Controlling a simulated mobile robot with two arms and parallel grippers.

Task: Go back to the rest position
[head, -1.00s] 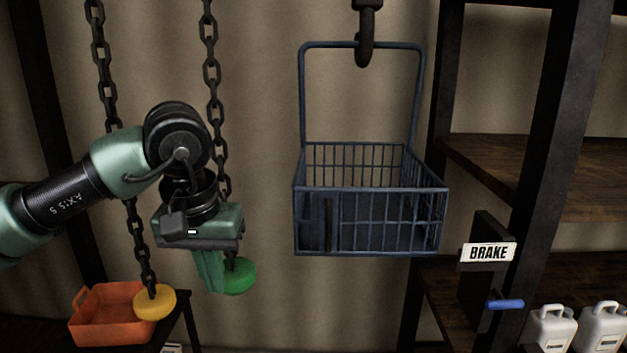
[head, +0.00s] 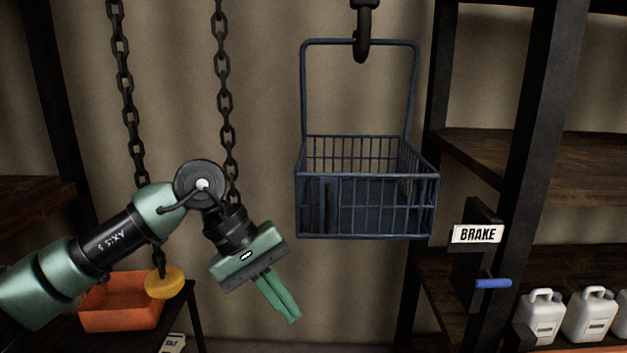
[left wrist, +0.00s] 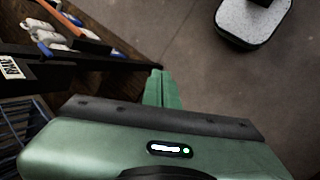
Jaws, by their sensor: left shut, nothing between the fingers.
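My left gripper (head: 281,299) is shut and empty in the head view, its green fingers together and pointing down and to the right. It hangs in free air below and left of the blue wire basket (head: 367,205), apart from it. In the left wrist view my left gripper (left wrist: 162,85) also shows shut, with open floor beyond the fingertips. My right gripper is not in either view.
The basket hangs from a dark hook (head: 363,35). Two chains hang at left; one ends in a yellow disc (head: 165,283) by an orange bin (head: 120,308). At right are a BRAKE sign (head: 478,234), a blue handle (head: 493,283) and white jugs (head: 590,315).

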